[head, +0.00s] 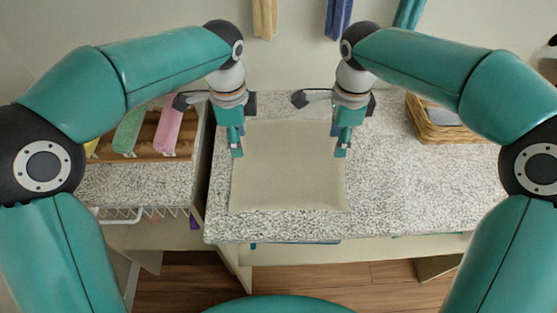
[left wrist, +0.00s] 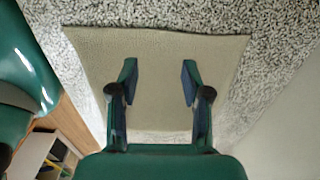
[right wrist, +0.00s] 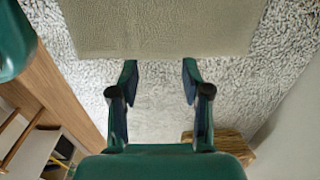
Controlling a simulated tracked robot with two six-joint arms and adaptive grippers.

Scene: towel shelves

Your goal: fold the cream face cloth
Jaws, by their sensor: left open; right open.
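The cream face cloth (head: 287,170) lies flat and spread out on the speckled counter in the head view. It also fills much of the left wrist view (left wrist: 150,55) and the top of the right wrist view (right wrist: 160,25). My left gripper (head: 237,150) is open and empty over the cloth's left edge; in the left wrist view its fingers (left wrist: 158,80) are spread above the cloth. My right gripper (head: 341,152) is open and empty at the cloth's right edge; in the right wrist view its fingers (right wrist: 159,80) point at bare counter just beside that edge.
The speckled counter (head: 420,185) is clear to the right of the cloth. A wicker basket (head: 437,132) stands at the back right. A wooden rack holding rolled pink (head: 168,130) and green (head: 128,130) towels stands at the left. Several cloths hang on the back wall.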

